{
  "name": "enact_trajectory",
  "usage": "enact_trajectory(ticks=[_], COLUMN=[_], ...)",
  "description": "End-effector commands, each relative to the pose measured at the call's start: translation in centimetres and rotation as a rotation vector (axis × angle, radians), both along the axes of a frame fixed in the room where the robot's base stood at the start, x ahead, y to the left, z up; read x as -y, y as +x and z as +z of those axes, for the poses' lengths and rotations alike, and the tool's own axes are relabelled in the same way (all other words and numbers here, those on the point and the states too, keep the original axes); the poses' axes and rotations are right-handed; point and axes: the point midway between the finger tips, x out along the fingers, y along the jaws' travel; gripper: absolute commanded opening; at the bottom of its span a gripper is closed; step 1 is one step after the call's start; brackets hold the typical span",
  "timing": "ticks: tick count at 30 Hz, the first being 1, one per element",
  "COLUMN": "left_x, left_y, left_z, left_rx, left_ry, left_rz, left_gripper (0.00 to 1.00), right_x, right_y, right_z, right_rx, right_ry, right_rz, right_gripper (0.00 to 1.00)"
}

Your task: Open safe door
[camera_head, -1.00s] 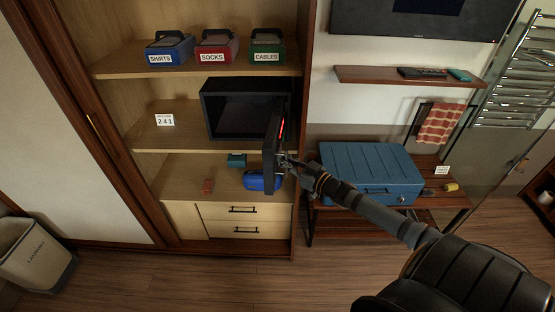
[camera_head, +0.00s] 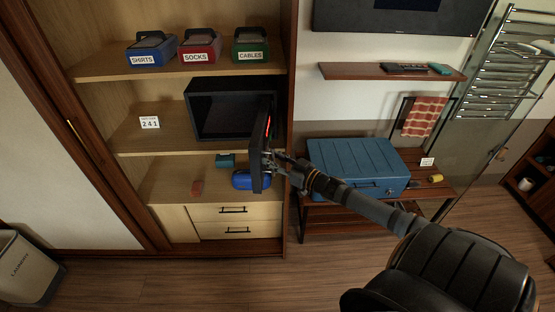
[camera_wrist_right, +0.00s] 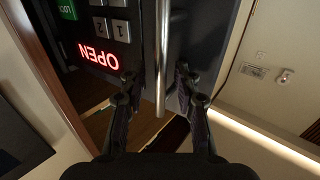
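The black safe (camera_head: 190,112) stands on the middle shelf of the wardrobe, its dark inside visible from the front. Its door (camera_head: 258,178) stands swung wide open on the right side, seen nearly edge-on. A red-lit display (camera_head: 268,128) on the door reads OPEN in the right wrist view (camera_wrist_right: 98,43). My right gripper (camera_head: 274,160) is at the door's outer face. In the right wrist view, its fingers (camera_wrist_right: 157,88) are on either side of the upright metal handle (camera_wrist_right: 162,45), with gaps visible beside the bar. My left gripper is out of view.
Labelled bins, including the red SOCKS bin (camera_head: 198,50), line the upper shelf. A blue rounded object (camera_head: 241,180) is below the door. Wooden floor (camera_head: 200,285) in front is clear.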

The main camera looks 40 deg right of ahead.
Motion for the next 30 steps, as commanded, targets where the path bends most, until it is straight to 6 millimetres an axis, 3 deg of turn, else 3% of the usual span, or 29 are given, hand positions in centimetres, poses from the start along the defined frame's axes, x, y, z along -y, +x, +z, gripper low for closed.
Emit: enact_trajectory(ticks=[21,30], left_x=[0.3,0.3], left_y=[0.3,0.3], left_z=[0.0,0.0], left_rx=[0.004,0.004], left_ry=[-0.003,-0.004], left_rz=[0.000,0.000], left_gripper=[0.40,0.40], right_x=[1.6,1.9], right_y=[-6.5,-7.2], right_z=[-0.1,-0.1], right_rx=[-0.004,-0.001], right_ry=[-0.003,-0.001], right_rz=[0.014,-0.001], right_gripper=[0.32,0.32])
